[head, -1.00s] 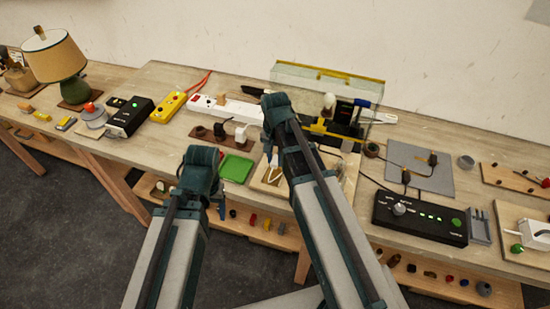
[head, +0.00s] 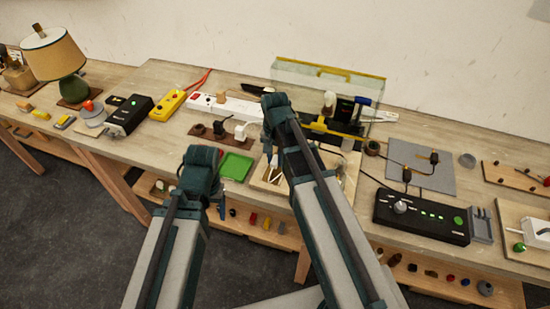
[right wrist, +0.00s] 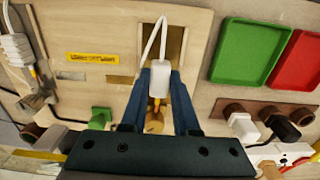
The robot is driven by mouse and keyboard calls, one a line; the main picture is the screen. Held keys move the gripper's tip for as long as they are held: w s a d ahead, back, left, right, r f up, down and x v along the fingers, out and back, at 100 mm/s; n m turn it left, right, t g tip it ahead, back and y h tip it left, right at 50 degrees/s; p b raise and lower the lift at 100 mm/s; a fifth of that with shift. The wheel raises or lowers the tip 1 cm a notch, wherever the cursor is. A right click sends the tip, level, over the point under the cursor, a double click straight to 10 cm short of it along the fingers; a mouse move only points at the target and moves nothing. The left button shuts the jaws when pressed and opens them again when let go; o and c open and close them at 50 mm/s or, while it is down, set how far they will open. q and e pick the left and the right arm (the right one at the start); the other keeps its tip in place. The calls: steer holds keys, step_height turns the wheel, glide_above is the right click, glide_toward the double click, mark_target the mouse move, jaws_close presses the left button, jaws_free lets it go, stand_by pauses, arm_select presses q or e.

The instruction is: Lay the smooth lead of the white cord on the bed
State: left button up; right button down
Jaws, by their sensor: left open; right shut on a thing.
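In the right wrist view a white cord (right wrist: 150,38) loops from the wooden board down into a white sleeve (right wrist: 157,82). My right gripper (right wrist: 158,92) is shut on this sleeve, above the board. A yellowish lead end shows just below it. The board has a rectangular recess (right wrist: 174,45) behind the cord; I cannot tell for certain whether this is the bed, or whether the lead touches anything. In the head view the board (head: 345,185) is partly hidden by my right arm. My left gripper (head: 221,209) is open, low at the bench's front edge, mostly hidden by its arm.
A green tray (right wrist: 245,52) and a red tray (right wrist: 297,60) lie beside the board. Black and white plugs (head: 219,130) stand behind the green tray. A clear case (head: 300,80) stands at the back. A black control box (head: 420,216) and grey mat (head: 430,170) lie to the right.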

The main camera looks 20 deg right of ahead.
steer(key=shift+f, duration=0.35)
stand_by(0.3)
steer(key=shift+f+b, duration=0.55)
steer(key=shift+b, duration=0.2)
steer(key=shift+f, duration=0.15)
steer(key=shift+f+b, duration=0.25)
steer(key=shift+b, duration=0.15)
steer(key=shift+f, duration=0.2)
stand_by(0.4)
steer(key=c, duration=0.6)
jaws_free()
steer(key=shift+r, duration=0.1)
